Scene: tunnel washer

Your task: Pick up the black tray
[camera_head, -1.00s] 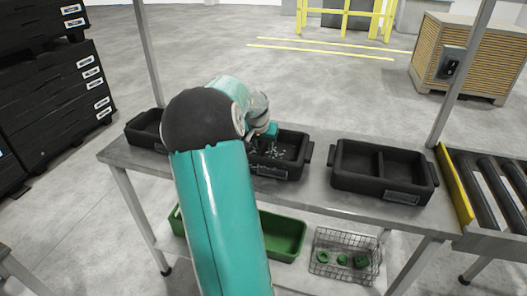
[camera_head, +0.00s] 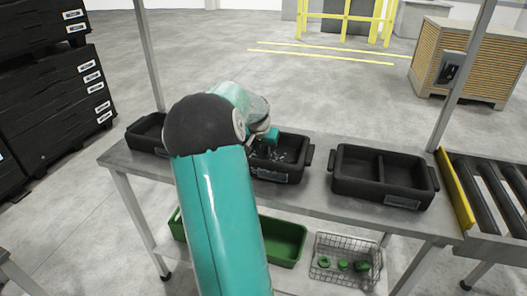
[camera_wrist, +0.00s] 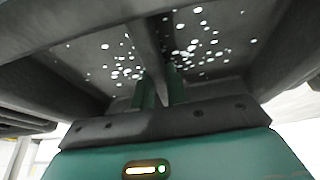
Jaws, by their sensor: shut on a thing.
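The black tray (camera_head: 292,150) with small white bits inside stands at the middle of the metal table, partly hidden by my arm. My gripper (camera_head: 266,140) reaches down into it in the head view. In the wrist view, the tray's inside (camera_wrist: 90,62) fills the upper picture, with white bits on both sides of a central divider. My gripper's two fingers (camera_wrist: 160,80) are shut on that divider, one on each side. I cannot tell whether the tray's base touches the table.
A two-compartment black tray (camera_head: 383,180) stands to the right, and another black tray (camera_head: 146,133) to the left. A roller conveyor (camera_head: 490,190) adjoins the table's right end. A green bin (camera_head: 285,240) and a wire basket (camera_head: 343,262) with green parts sit on the lower shelf.

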